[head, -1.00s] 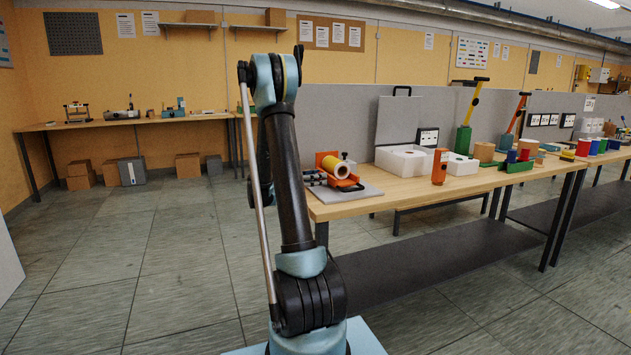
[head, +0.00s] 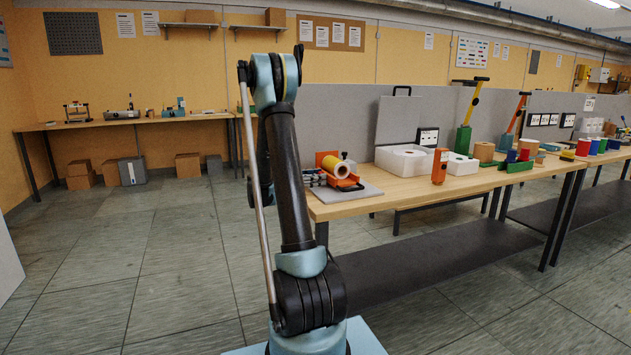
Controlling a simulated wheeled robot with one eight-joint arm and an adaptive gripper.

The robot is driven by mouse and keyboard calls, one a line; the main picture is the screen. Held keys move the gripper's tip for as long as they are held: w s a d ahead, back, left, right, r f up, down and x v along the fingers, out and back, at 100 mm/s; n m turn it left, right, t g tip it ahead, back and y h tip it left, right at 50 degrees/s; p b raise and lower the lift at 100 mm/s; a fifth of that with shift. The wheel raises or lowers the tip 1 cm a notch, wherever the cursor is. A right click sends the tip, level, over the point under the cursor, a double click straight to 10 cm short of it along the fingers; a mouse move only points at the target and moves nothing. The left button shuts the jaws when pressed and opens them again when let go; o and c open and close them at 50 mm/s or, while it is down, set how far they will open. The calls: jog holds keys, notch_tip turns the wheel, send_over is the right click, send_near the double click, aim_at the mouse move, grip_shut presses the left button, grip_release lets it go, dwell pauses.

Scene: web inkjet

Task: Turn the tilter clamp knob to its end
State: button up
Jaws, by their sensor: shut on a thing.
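The orange tilter (head: 350,183) stands on a grey board at the left end of the near workbench. My gripper (head: 322,180) reaches out from behind my arm to the tilter's left side. It is small in the picture, dark with lighter parts, and is shut on the clamp knob there. The knob itself is hidden by the fingers, so its turn angle cannot be read.
The grey board (head: 369,192) lies at the bench's left edge. A white box (head: 398,161) and an orange upright device (head: 440,167) stand to the right. A grey partition (head: 350,118) rises behind.

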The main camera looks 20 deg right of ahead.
dwell(0.3)
jog(key=o, duration=1.1)
jog(key=a, duration=1.2)
jog(key=shift+s, duration=0.15)
